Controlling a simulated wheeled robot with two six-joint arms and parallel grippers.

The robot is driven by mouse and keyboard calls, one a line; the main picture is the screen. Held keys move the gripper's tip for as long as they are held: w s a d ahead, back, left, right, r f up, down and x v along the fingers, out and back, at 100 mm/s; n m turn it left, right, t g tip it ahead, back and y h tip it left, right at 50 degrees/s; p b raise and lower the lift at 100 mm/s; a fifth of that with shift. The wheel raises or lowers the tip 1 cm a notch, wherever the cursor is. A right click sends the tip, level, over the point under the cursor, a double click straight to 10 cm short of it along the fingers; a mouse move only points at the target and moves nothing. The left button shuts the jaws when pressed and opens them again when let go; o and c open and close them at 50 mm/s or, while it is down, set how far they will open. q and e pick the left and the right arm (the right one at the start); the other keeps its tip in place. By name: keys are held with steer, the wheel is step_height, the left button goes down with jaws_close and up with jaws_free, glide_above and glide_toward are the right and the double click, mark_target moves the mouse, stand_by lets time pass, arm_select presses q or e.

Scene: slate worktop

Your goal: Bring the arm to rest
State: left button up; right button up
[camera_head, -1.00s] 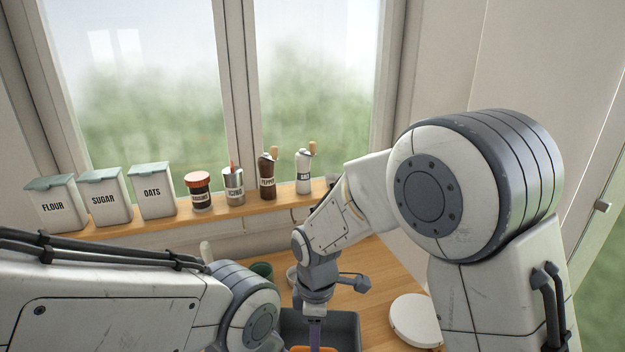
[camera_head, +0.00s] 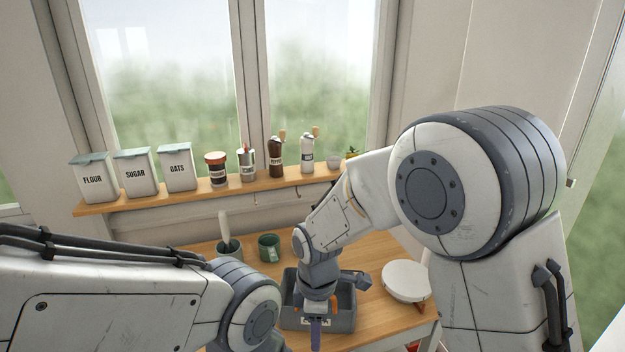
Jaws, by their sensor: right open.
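My right arm comes in from the right and bends down at the middle of the picture. Its gripper (camera_head: 316,333) points down in front of a grey bin (camera_head: 341,322) with a label on its front, and I see it only in part, near the bottom edge. It is open, and I see nothing held in it. Whether it touches the bin I cannot tell. My left arm reaches in from the left along the lower edge; its gripper is out of the picture.
A wooden table (camera_head: 385,318) holds a green mug (camera_head: 268,247), a grey pot with a utensil (camera_head: 228,247) and a round white-lidded dish (camera_head: 405,280). Behind it, a window shelf (camera_head: 240,190) carries canisters, jars and mills. The table's front right edge shows.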

arm_select(q)
step_height(320, 180, down, 6)
steer(key=b, duration=0.5)
steer(key=shift+s+r+b, duration=0.15)
steer(key=shift+r+b, duration=0.05)
steer(key=shift+b, duration=0.1)
arm_select(e)
steer(key=s+d+r+m, duration=0.1)
steer(key=s+d+m, duration=0.1)
steer(key=s+m, duration=0.3)
steer(key=s+d+r+m+y, duration=0.1)
steer(key=s+m, duration=0.4)
steer(key=s, duration=0.9)
steer(key=shift+s+d+r, duration=0.3)
steer(key=shift+d+r, duration=0.05)
steer(key=shift+d, duration=0.15)
